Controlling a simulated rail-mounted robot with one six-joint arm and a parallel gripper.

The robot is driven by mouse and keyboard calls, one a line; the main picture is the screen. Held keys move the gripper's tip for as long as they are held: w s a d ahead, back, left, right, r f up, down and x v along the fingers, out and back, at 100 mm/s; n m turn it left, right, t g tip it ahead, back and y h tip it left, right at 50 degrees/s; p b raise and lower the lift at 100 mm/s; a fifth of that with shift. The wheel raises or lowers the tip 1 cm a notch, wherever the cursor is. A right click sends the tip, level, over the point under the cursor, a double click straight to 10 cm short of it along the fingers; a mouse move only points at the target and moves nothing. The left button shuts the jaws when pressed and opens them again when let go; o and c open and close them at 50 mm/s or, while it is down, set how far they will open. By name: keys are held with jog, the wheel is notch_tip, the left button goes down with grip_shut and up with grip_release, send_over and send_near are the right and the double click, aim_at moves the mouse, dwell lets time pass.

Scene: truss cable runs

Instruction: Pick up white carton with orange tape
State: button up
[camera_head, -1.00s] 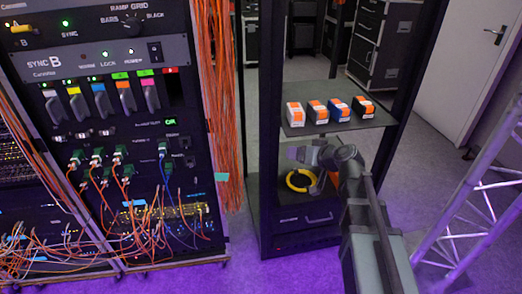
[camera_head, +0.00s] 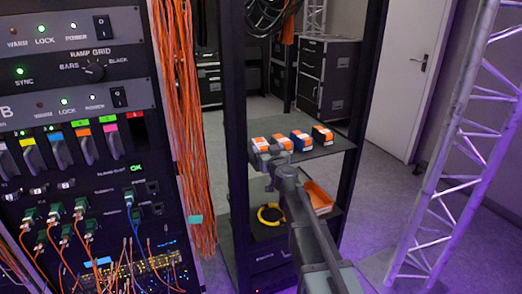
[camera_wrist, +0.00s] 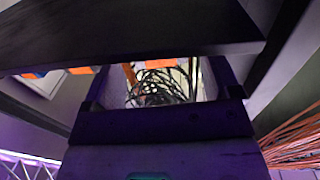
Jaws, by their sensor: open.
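The white carton with orange tape (camera_head: 260,145) stands leftmost in a row of small cartons on the upper rack shelf (camera_head: 325,151). Contact cannot be told. In the wrist view, orange and blue bits show below a dark bar; which carton is which is unclear.
A lower shelf holds a yellow cable coil (camera_head: 270,215) and an orange tray (camera_head: 318,198). Black rack posts flank the shelves. Orange cables (camera_head: 183,130) hang at left beside the equipment rack, and a metal truss (camera_head: 450,170) stands at right.

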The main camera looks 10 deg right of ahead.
aim_at(262, 144)
jog(key=w, duration=0.5)
jog(key=shift+w+a+f, duration=0.1)
jog(key=shift+a, duration=0.3)
jog(key=c, duration=1.1)
